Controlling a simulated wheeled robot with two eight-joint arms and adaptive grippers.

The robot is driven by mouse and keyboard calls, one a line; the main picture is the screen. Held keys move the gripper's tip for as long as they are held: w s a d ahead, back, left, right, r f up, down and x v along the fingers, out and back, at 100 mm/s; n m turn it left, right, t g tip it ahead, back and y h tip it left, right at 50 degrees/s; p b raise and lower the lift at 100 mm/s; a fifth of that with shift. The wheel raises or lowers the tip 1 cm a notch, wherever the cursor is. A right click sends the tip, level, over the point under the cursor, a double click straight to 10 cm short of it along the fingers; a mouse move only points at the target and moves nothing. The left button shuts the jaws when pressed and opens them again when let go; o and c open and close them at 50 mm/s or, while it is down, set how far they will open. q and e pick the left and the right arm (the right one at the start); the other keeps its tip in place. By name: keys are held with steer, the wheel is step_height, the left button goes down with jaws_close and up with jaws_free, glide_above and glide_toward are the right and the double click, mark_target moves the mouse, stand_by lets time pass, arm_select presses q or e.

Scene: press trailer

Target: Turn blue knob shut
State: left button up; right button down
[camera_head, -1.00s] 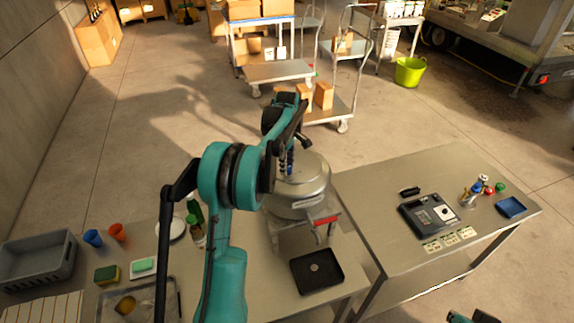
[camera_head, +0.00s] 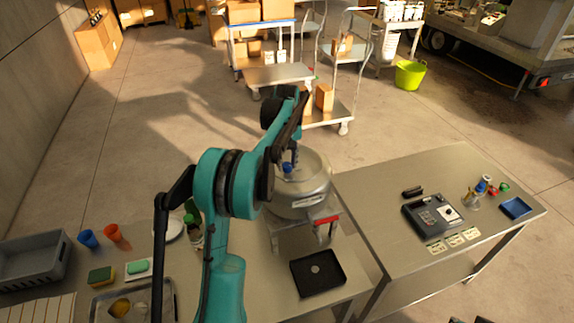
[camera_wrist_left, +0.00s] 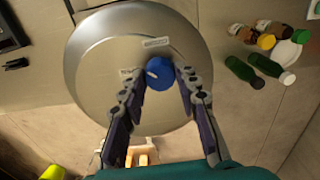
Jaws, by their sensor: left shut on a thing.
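The blue knob (camera_wrist_left: 160,73) sits on top of a round metal vessel (camera_wrist_left: 95,60), near a small white label (camera_wrist_left: 155,42). A second small label lies to the left of the knob. My left gripper (camera_wrist_left: 161,75) is shut on the knob, with one finger on each side of it. In the head view the knob (camera_head: 287,168) shows as a small blue spot under my left gripper (camera_head: 289,158), and the vessel (camera_head: 315,185) is partly hidden by my arm. My right gripper is not seen clearly; only dark slivers show at the bottom edge.
The vessel stands on a metal stand with a red part (camera_head: 327,220), beside a black tray (camera_head: 318,271). Green bottles (camera_wrist_left: 243,70) stand near the vessel. A second table (camera_head: 400,180) on the right holds a dark device (camera_head: 432,215) and small coloured knobs. Carts stand behind.

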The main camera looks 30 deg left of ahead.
mark_target(287, 164)
arm_select(q)
steer(key=m+b, duration=0.1)
steer(key=m, duration=0.3)
steer(key=m+b, duration=0.1)
steer(key=m, duration=0.4)
stand_by(0.6)
steer(key=o, duration=1.2)
steer(key=shift+c, duration=0.2)
steer(key=shift+r, duration=0.1)
step_height(287, 164, up, 12)
